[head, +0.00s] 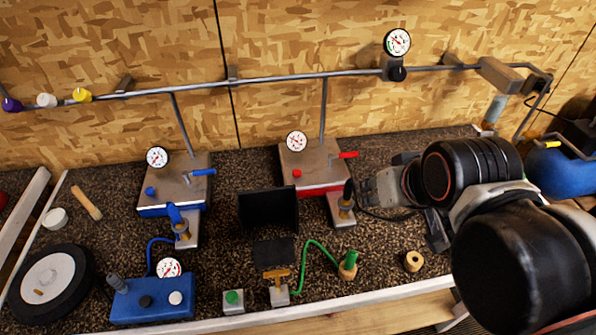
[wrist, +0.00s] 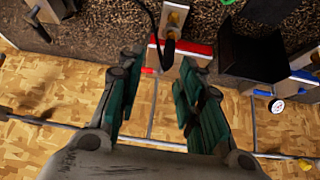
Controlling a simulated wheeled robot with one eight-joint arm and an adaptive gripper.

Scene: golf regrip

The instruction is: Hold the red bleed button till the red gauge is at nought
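The red station in the head view is a metal-topped box (head: 312,166) with a red base. On it are the red bleed button (head: 297,173), the red gauge (head: 297,141) and a red lever (head: 348,155). The gauge's needle is too small to read. My gripper (wrist: 162,68) is open and empty, its teal-padded fingers apart. In the head view it is right of the station, its fingers partly hidden by my arm. In the wrist view the red base (wrist: 188,47) and red lever (wrist: 149,71) show by the fingers; button and gauge do not show.
A black hose end (head: 347,190) stands on a brass fitting in front of the red station. A black panel (head: 268,210) is to its left, with a blue station (head: 176,186) beyond. A pipe (head: 290,77) runs along the wall above. A wooden ring (head: 413,261) lies near the front edge.

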